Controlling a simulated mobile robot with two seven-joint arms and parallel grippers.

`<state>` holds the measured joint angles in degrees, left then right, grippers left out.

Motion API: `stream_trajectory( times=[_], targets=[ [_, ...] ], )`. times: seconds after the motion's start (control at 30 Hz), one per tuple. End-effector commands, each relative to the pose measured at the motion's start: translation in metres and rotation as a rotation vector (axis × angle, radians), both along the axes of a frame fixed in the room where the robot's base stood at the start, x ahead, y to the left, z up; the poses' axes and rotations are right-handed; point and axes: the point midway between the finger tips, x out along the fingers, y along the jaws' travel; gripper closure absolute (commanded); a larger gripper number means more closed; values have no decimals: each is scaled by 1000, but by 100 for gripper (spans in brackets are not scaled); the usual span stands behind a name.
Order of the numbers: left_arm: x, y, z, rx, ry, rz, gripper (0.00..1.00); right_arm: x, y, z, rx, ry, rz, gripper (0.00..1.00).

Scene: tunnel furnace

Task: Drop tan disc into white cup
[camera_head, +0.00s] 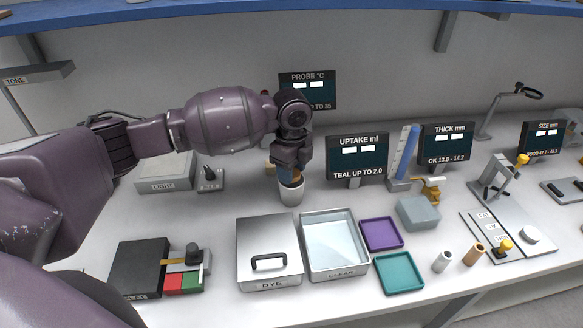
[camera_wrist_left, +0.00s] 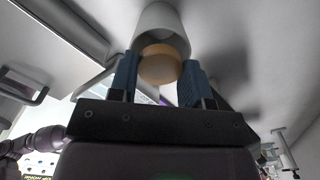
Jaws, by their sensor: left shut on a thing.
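The white cup (camera_head: 291,193) stands upright on the bench below my left gripper (camera_head: 290,176). The gripper points down at the cup's mouth. In the left wrist view the tan disc (camera_wrist_left: 160,65) is between the two blue fingers of my left gripper (camera_wrist_left: 157,82), which is shut on it. The disc is at the cup's opening, and the cup (camera_wrist_left: 160,28) shows just beyond it. I cannot tell how far inside the rim the disc is. In the head view the disc is mostly hidden by the gripper. My right gripper is not in view.
A lidded DYE box (camera_head: 268,235) and a CLEAR tray (camera_head: 312,262) stand in front of the cup. A purple tray (camera_head: 382,219) and a teal tray (camera_head: 400,288) lie to their right. The UPTAKE display (camera_head: 357,158) stands behind right. A LIGHT box (camera_head: 165,176) stands to the left.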

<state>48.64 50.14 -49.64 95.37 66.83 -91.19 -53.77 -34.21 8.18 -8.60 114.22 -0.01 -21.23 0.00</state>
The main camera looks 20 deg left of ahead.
Motion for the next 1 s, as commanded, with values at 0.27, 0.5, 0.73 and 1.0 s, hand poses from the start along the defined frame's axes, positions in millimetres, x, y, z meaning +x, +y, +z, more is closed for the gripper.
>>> stream_trajectory(
  times=[0.27,0.5,0.73,1.0],
  targets=[
    [0,0,-5,0,1,0,79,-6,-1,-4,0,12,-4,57],
    [0,0,-9,0,1,0,79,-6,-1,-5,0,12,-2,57],
    [0,0,-11,0,1,0,50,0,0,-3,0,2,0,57],
    [0,0,-11,0,1,0,26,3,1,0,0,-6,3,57]
  ],
)
